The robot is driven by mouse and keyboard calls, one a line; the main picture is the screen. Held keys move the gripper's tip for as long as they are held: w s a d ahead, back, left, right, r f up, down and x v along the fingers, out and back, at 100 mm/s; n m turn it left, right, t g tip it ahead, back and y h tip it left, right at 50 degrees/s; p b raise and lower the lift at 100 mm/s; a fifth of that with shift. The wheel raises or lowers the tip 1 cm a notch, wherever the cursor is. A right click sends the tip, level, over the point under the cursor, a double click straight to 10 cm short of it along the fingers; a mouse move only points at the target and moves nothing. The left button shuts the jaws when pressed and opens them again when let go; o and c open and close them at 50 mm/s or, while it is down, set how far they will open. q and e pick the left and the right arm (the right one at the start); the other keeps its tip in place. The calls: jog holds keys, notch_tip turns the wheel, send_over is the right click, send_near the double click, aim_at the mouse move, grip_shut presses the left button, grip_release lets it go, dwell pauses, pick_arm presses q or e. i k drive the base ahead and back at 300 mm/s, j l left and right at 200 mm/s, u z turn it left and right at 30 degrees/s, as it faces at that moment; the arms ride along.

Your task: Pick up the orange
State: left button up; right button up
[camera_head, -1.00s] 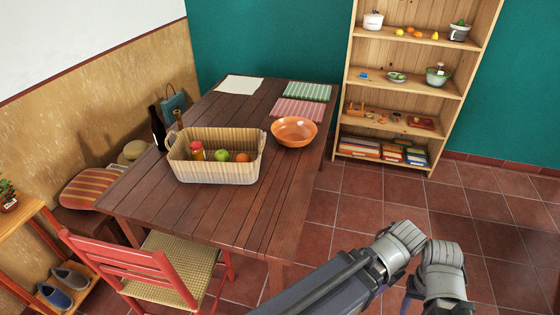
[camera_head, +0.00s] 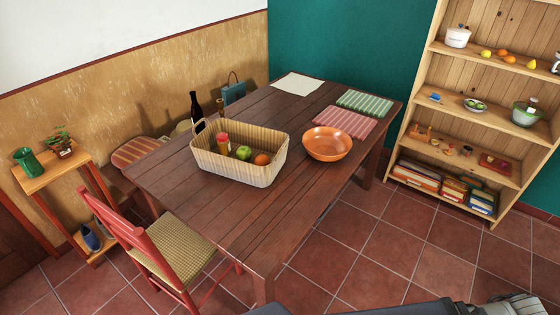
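An orange (camera_head: 262,159) lies in the right end of a wicker basket (camera_head: 236,172) on the dark wooden table. More orange-coloured fruit (camera_head: 502,54) sits on the top shelf at the back right. Part of my arm shows at the bottom right edge, far from the basket. The fingers of my grippers are not visible.
The table (camera_head: 221,216) carries an orange bowl (camera_head: 327,144) right of the basket and two cloths behind it. A red chair (camera_head: 168,251) stands at the table's front left. A shelf unit (camera_head: 470,151) stands at the right. The tiled floor (camera_head: 380,250) between is clear.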

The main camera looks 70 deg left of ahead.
aim_at(261, 160)
jog(key=i+u, duration=0.3)
jog(key=i+l+u, duration=0.3)
jog(key=i+u, duration=0.2)
jog(key=u, duration=0.25)
jog(key=i+u, duration=0.2)
jog(key=u, duration=0.25)
jog(key=i+l+u, duration=0.2)
jog(key=u, duration=0.2)
jog(key=i+l+u, duration=0.15)
jog(key=u, duration=0.3)
jog(key=i+l+u, duration=0.2)
jog(key=u, duration=0.25)
jog(key=i+l+u, duration=0.15)
jog(key=u, duration=0.35)
jog(key=i+l+u, duration=0.1)
jog(key=l+u, duration=0.65)
jog(key=u, duration=0.2)
jog(key=i+l+u, duration=0.1)
jog(key=l+u, duration=0.2)
jog(key=l, duration=0.15)
jog(key=i, duration=0.45)
